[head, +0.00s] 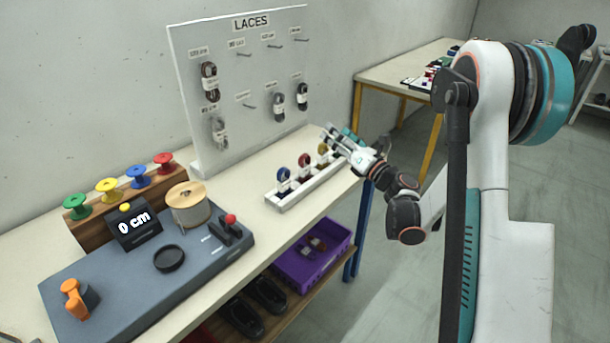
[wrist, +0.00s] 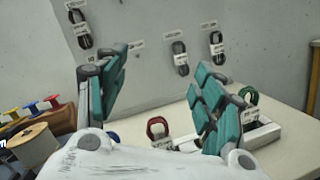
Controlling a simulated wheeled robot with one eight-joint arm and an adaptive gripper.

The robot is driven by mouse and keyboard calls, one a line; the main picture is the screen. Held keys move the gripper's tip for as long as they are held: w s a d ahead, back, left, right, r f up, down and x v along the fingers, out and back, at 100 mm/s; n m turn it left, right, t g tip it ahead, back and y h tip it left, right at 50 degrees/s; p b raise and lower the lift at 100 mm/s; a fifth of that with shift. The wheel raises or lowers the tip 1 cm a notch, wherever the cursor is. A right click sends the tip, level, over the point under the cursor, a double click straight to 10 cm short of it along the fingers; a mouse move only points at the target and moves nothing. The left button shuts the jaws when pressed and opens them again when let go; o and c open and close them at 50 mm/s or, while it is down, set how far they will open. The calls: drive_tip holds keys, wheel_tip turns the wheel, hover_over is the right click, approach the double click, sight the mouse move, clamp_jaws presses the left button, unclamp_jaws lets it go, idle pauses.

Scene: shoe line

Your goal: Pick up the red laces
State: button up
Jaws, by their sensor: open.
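The red laces (head: 305,160) are a small looped bundle with a white paper band. They stand in a white rack (head: 286,204) on the bench, between the blue laces (head: 283,178) and the yellow laces (head: 323,151). In the wrist view the red laces (wrist: 157,128) show low between my fingers, beyond them and apart from them. My gripper (head: 340,135) is open and empty above the rack's far end; its spread fingers also show in the wrist view (wrist: 162,66). Green laces (wrist: 249,96) show beyond the right finger, which hides part of the rack.
A white LACES board (head: 240,85) with pegs and hanging dark bundles stands behind the rack. A grey machine (head: 130,275) reading 0 cm, with a cream spool (head: 188,205) and coloured spools behind, fills the bench's left. A purple crate (head: 330,262) sits on the shelf below.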

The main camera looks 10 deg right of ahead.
sight(307, 168)
drive_tip(key=s+f+n+g+y, duration=0.35)
drive_tip(key=f+n, duration=0.45)
drive_tip(key=f, duration=0.7)
drive_tip(key=shift+g+h, duration=0.25)
drive_tip(key=shift+h, duration=0.1)
drive_tip(key=x, duration=0.2)
drive_tip(key=b+x, duration=0.1)
drive_tip(key=x, duration=0.2)
drive_tip(key=b+x, duration=0.1)
drive_tip(key=x, duration=0.2)
drive_tip(key=shift+s+a+f, duration=0.25)
drive_tip(key=shift+a+f, duration=0.05)
drive_tip(key=shift+w+d+r+b+x, duration=0.15)
drive_tip(key=shift+b+x, duration=0.5)
drive_tip(key=shift+x, duration=0.9)
drive_tip(key=shift+w+d+r+b+x, duration=0.15)
drive_tip(key=shift+b+x, duration=0.45)
drive_tip(key=shift+x, duration=0.95)
drive_tip(key=shift+s, duration=0.1)
drive_tip(key=c, duration=1)
